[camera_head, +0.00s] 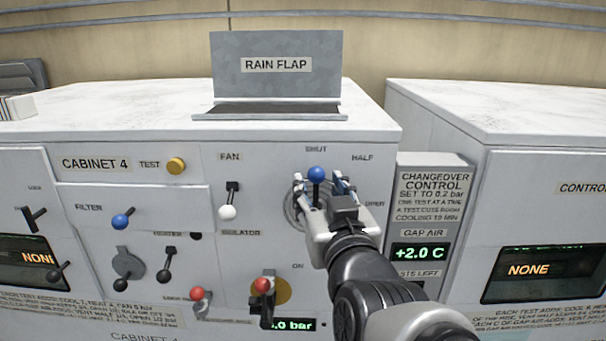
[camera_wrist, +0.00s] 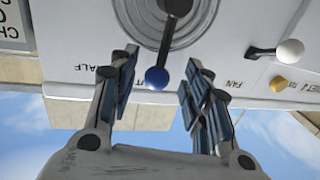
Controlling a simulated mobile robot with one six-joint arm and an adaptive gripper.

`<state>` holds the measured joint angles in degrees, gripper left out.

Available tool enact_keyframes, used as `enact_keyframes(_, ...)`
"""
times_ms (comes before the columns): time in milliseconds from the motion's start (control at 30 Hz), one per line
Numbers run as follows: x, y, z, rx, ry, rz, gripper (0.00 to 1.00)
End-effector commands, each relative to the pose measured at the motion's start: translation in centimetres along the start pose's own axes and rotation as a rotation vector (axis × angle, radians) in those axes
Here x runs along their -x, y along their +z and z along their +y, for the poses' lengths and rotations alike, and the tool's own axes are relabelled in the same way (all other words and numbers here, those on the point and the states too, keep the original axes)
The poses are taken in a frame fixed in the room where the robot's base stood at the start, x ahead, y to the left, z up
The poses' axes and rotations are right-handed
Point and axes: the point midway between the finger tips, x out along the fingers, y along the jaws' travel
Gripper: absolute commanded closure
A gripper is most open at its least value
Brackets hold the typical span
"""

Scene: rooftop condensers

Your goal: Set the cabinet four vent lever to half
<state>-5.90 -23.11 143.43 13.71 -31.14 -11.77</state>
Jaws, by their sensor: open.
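My gripper (camera_head: 322,186) is open, one finger on each side of the knob, with a visible gap to both fingers (camera_wrist: 160,80). My gripper hides part of the dial in the head view.
A rain flap (camera_head: 277,66) stands on the cabinet top. The fan lever (camera_head: 228,212) with a white knob is left of the vent lever. A red-knobbed lever (camera_head: 263,286) sits below. The changeover control panel (camera_head: 435,185) is to the right.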

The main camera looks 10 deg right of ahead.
Motion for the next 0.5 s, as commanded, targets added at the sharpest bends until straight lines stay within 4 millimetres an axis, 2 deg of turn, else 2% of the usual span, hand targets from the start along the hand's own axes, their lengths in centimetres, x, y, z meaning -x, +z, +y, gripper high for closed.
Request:
enact_keyframes(33,-0.9,0.3,0.1,0.001,0.001,-0.006,0.56)
enact_keyframes(200,-2.8,0.2,0.1,0.001,0.001,-0.003,0.56)
enact_keyframes(500,-3.6,0.2,0.0,0.000,0.000,-0.001,0.56)
